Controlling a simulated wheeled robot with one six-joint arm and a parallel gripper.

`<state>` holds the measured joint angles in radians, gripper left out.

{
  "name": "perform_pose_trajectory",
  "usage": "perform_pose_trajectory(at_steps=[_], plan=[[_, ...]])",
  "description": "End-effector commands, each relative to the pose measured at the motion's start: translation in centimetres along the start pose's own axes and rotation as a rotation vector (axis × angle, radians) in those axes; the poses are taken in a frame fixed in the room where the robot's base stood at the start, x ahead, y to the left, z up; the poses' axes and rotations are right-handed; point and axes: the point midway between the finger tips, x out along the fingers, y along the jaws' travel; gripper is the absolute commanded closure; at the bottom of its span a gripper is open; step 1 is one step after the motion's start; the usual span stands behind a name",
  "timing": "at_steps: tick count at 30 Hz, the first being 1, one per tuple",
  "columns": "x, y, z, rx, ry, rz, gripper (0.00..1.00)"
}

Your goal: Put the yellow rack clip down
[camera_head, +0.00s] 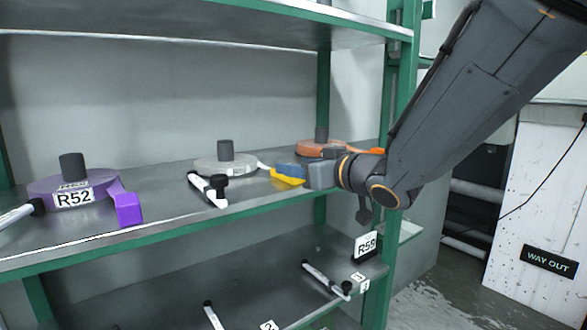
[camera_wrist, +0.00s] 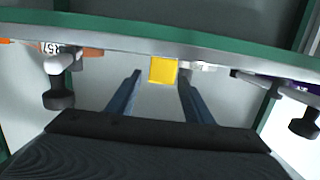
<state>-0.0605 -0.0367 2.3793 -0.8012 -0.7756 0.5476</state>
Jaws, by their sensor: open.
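The yellow rack clip (camera_head: 287,179) is at the front of the upper shelf, right of the pale grey roll (camera_head: 222,165). A short pale and yellow strip runs from near that roll toward it. My gripper (camera_head: 285,168) reaches in from the right, with its blue fingers beside and just above the clip. In the wrist view the clip (camera_wrist: 163,70) shows as a yellow block between the tips of my open fingers, with a gap on each side. Whether the clip rests fully on the shelf cannot be told.
A black-and-white handled tool (camera_head: 210,188) lies left of the clip. A purple roll (camera_head: 100,188) labelled R52 stands farther left, and an orange roll (camera_head: 318,147) stands behind my gripper. A green post (camera_head: 404,100) rises close to my arm. The lower shelf (camera_head: 230,285) holds more tools.

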Motion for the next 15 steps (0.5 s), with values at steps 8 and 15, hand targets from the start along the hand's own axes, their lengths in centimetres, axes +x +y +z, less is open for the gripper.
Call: perform_pose_trajectory(at_steps=[8,15], plan=[[-5.3,0.1,0.0,-0.002,0.003,0.004,0.53],[-8.7,0.1,-0.1,-0.002,0.002,0.003,0.53]])
